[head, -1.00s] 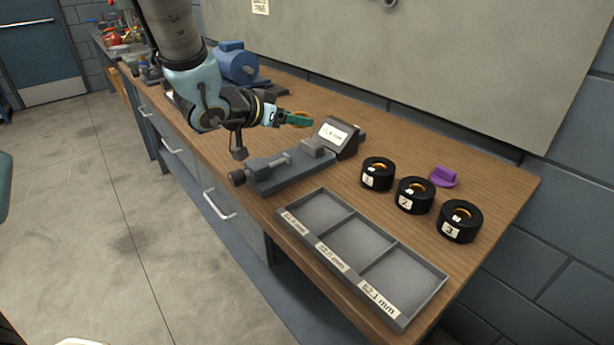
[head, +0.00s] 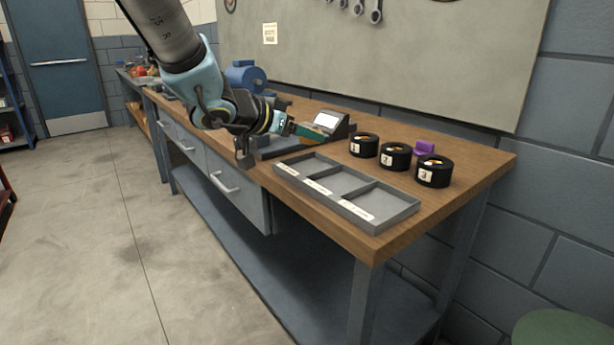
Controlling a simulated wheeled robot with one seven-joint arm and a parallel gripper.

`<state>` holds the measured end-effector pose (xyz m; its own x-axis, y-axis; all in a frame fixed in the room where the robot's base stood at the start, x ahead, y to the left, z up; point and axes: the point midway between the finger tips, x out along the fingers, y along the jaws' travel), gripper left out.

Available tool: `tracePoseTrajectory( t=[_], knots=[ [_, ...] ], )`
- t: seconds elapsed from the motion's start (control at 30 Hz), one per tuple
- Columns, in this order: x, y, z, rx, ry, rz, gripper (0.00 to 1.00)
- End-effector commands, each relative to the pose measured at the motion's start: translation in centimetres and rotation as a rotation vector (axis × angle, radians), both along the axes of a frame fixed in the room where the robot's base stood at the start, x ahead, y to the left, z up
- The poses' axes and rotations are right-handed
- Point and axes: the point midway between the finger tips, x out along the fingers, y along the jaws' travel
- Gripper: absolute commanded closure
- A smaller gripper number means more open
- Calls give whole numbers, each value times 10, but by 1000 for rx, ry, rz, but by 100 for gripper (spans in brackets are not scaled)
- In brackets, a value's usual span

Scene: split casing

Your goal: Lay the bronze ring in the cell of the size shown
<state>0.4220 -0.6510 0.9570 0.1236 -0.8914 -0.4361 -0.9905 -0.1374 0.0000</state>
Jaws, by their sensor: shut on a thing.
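My gripper (head: 302,131) is near the measuring device and holds the bronze ring (head: 313,141), of which only a thin edge shows beside a green finger. The measuring device (head: 272,151) has a tilted display (head: 326,121); its reading cannot be made out now. The grey tray (head: 378,224) lies at the table's front edge with three empty cells in a row. Each cell has a white size label on the front rim, too small to read now.
Three black cylinders numbered 1, 2 and 3 (head: 434,172) stand behind the tray, with a purple piece (head: 425,148) behind them. A blue machine (head: 245,77) stands farther left on the wooden bench (head: 480,163). The space above the tray is clear.

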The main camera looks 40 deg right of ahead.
Motion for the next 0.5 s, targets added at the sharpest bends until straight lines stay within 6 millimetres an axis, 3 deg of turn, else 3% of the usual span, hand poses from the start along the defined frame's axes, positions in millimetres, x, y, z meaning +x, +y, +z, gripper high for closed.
tracePoseTrajectory(
  t=[0.1,0.27,0.5],
  knots=[
    [0,0,-21,1,0,-1,100],
    [0,0,-32,0,-1,0,100],
    [0,0,-63,1,0,0,100]
  ],
)
